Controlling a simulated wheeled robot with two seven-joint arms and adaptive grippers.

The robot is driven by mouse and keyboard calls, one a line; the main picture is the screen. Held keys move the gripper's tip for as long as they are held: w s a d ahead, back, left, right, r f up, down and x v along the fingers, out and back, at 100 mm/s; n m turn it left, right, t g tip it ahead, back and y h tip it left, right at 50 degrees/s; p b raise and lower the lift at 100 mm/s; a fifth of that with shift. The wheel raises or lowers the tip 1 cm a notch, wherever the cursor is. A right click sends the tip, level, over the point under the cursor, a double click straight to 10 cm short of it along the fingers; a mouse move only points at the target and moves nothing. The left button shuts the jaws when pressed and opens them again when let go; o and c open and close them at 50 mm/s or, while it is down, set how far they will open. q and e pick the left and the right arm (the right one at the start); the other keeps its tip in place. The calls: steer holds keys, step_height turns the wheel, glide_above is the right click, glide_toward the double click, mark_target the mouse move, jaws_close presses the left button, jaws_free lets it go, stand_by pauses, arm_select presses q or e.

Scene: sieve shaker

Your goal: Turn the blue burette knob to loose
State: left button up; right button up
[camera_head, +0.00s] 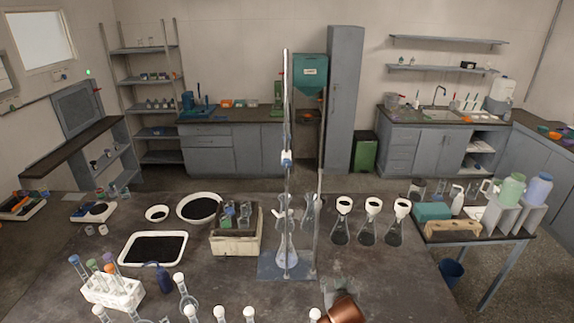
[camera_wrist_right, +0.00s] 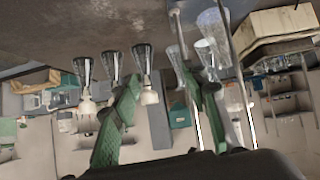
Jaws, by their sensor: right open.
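The burette (camera_head: 287,110) stands upright on a stand with a grey-blue base plate (camera_head: 270,268) in the middle of the bench. Its blue knob (camera_head: 287,157) is partway up the tube, with a white part beside it. A clear flask (camera_head: 287,250) stands on the base below the burette. My right gripper (camera_head: 338,287) is low in the head view, to the right of the stand base and well below the knob. In the right wrist view its two green fingers (camera_wrist_right: 162,75) are spread apart with nothing held. I cannot make out the knob in that view. My left gripper is not in view.
Three dark-filled flasks with white collars (camera_head: 372,222) stand right of the stand. A box of glassware (camera_head: 235,245) and a tray of black grains (camera_head: 153,262) are on the left. A tube rack (camera_head: 112,292) and several white-capped flasks line the front left.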

steer(key=w+a+r+t, duration=0.1)
steer(key=w+a+r, duration=0.2)
steer(key=r, duration=0.4)
steer(key=w+a+r+t, duration=0.2)
steer(key=a+r, duration=0.2)
steer(key=r, duration=0.4)
steer(key=w+a+r+t, duration=0.1)
steer(key=w+a+r, duration=0.2)
steer(key=r, duration=0.4)
steer(key=t, duration=0.3)
glide_toward(287, 164)
steer(key=w, duration=0.2)
steer(key=shift+y, duration=0.3)
steer(key=w+p, duration=0.2)
steer(key=w, duration=0.3)
steer(key=shift+w+d+r, duration=0.1)
steer(key=shift+w, duration=1.05)
steer(key=shift+c, duration=0.2)
steer(key=c, duration=1.1)
